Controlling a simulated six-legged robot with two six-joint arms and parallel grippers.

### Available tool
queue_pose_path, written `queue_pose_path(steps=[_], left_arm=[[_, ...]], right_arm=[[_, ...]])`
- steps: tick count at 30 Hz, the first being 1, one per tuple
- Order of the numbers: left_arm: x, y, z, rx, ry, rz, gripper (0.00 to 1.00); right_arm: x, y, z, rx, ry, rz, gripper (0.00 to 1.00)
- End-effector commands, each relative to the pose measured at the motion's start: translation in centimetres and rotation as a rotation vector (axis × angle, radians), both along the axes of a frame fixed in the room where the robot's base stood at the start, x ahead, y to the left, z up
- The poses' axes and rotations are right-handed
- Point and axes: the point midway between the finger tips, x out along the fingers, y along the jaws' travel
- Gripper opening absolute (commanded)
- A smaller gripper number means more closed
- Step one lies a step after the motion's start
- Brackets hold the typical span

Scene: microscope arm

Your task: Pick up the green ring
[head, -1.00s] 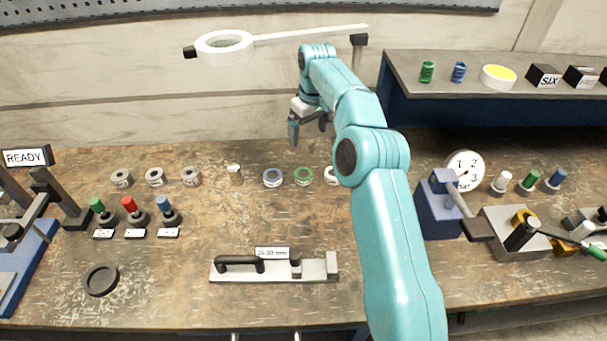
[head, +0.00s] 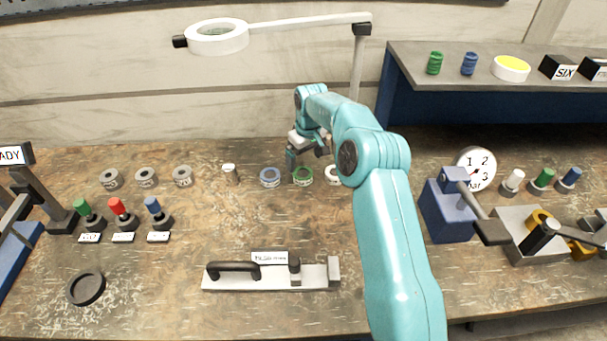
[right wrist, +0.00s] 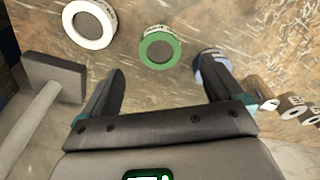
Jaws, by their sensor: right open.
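The green ring (head: 303,175) lies flat on the workbench between a blue ring (head: 270,177) and a white ring (head: 332,174). In the right wrist view the green ring (right wrist: 160,48) is whole and clear, just beyond the open fingers. My right gripper (right wrist: 163,88) is open and empty, above the bench close to the green ring. In the head view my right gripper (head: 304,158) is just behind the green ring, partly covered by my own arm. The left gripper is not in view.
A magnifier lamp (head: 218,37) on a post (head: 357,65) stands behind my arm. Several grey rings (head: 146,177) and a small cylinder (head: 230,174) lie to the left. The bench between is clear.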

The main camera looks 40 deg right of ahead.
Motion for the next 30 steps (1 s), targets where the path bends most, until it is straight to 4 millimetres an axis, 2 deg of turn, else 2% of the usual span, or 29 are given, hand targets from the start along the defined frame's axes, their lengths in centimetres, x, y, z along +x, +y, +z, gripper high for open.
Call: queue_pose_path(steps=[7,13,16,22,23,27,29,30], left_arm=[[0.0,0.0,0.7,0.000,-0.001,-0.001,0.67],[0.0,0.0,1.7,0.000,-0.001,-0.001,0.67],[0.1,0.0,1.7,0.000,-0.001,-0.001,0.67],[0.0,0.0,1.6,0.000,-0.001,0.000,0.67],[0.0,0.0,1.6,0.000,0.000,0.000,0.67],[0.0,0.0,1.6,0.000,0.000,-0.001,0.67],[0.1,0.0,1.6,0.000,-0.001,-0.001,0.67],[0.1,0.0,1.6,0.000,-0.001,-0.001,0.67]], right_arm=[[0.1,-0.1,-2.0,0.001,0.001,0.000,0.94],[0.7,-0.2,-5.3,0.001,0.002,0.000,0.94],[0.8,-0.3,-6.0,0.001,0.000,0.000,0.94],[0.8,-0.3,-6.1,0.000,-0.001,0.000,0.94],[0.8,-0.3,-6.1,0.000,-0.001,0.000,0.91],[0.8,-0.3,-6.1,0.000,-0.001,0.000,0.46],[0.8,-0.3,-6.2,0.000,0.000,0.000,0.26],[0.8,-0.3,-6.2,0.001,0.000,0.001,0.20]])
